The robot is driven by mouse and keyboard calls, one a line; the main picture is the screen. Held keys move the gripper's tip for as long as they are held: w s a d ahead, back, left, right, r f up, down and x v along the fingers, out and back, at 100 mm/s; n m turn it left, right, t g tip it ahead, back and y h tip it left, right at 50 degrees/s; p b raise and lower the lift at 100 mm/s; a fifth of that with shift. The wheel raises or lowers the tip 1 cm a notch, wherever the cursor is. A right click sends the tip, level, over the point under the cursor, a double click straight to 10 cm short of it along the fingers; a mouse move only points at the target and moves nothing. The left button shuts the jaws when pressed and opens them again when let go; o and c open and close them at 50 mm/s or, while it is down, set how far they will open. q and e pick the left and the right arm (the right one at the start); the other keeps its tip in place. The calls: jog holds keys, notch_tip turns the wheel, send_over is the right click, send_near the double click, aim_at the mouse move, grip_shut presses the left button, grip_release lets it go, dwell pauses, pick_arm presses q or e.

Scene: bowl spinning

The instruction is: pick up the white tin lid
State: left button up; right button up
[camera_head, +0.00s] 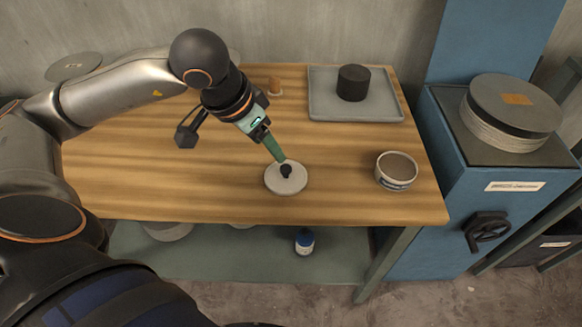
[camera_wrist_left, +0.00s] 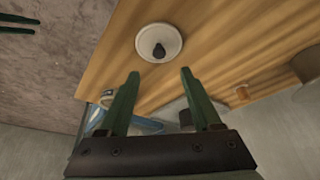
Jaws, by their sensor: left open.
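The white tin lid (camera_head: 285,178) is a round pale disc with a dark knob in its middle. It lies flat on the wooden table (camera_head: 150,190) near the front edge. It also shows in the left wrist view (camera_wrist_left: 144,35), just beyond the fingertips. My left gripper (camera_head: 281,160) reaches down over the lid, its green fingertips close to the knob. In the left wrist view the left gripper (camera_wrist_left: 160,72) has its fingers spread with nothing between them. Two green fingers of what looks like my right gripper (camera_wrist_left: 18,24) show at the top left, over the floor, with a gap between them.
A grey tray (camera_head: 390,112) holds a dark cylinder (camera_head: 353,82) at the back right. A round labelled tin (camera_head: 396,170) stands right of the lid. A small orange thing (camera_head: 274,86) is at the back. A blue cabinet (camera_head: 475,190) adjoins the table's right side.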

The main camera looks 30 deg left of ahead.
aim_at(285, 168)
pick_arm(q)
jog(key=x, duration=0.4)
jog(key=shift+w+d+f, duration=0.1)
jog(key=shift+f, duration=0.3)
jog(key=shift+x, duration=2.65)
jog(key=shift+w+r, duration=0.1)
jog(key=shift+w, duration=0.05)
grip_shut()
